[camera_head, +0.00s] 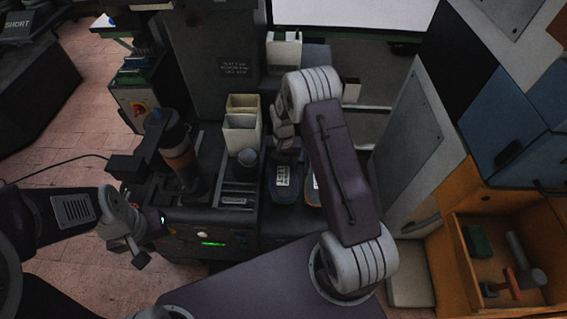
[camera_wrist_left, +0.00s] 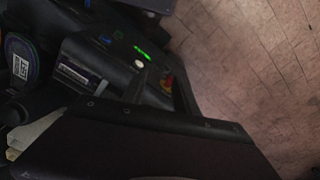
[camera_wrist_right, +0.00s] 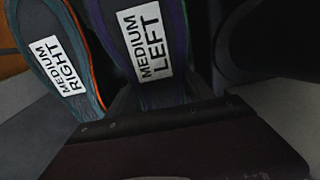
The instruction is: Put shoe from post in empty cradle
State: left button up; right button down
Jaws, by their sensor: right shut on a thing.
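A dark shoe labelled MEDIUM LEFT (camera_wrist_right: 150,40) is between the fingers of my right gripper (camera_wrist_right: 163,95) in the right wrist view. In the head view this shoe (camera_head: 283,187) is low beside my right arm; whether it touches its support is hidden. A second shoe, MEDIUM RIGHT (camera_wrist_right: 55,70), with orange trim, lies beside it; the arm mostly covers it in the head view (camera_head: 312,188). I cannot make out an empty cradle.
A dark machine with a green light (camera_head: 212,244) stands at centre. An orange wooden drawer (camera_head: 475,285) with tools is at the right. Brick floor is clear at the left.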

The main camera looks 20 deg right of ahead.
jog(key=shift+f+b, duration=0.35)
jog(key=shift+f, duration=0.25)
dwell(0.7)
jog(key=shift+c, duration=1.5)
grip_release()
jog(key=shift+r, duration=0.1)
notch_tip(320, 180, up, 9)
jog(key=shift+f+p, duration=0.1)
jog(key=shift+p, duration=0.5)
